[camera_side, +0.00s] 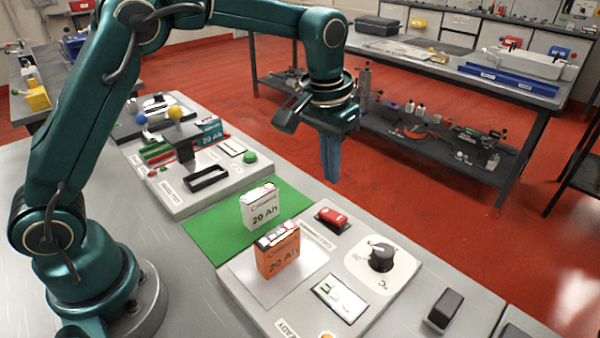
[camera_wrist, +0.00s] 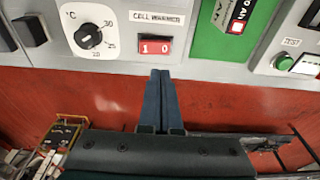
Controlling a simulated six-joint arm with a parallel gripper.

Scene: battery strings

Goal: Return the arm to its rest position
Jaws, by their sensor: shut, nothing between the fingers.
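My gripper (camera_side: 331,160) hangs over the far edge of the bench in the side view, fingers pointing down. In the wrist view my gripper (camera_wrist: 160,75) has its two fingers together with nothing between them. It is apart from all objects. A white 20 Ah battery (camera_side: 261,208) stands upright on the green mat (camera_side: 210,223). An orange 20 Ah battery (camera_side: 278,252) stands on the pale plate of the near panel. A teal 20 Ah battery (camera_side: 210,132) is at the far panel, partly hidden by other parts.
The near panel has a red cell warmer switch (camera_side: 332,218), also in the wrist view (camera_wrist: 155,46), a black dial (camera_side: 382,256) and a small display (camera_side: 341,298). The far panel has a green button (camera_side: 250,157) and an empty black slot (camera_side: 207,178). Red floor lies beyond the bench.

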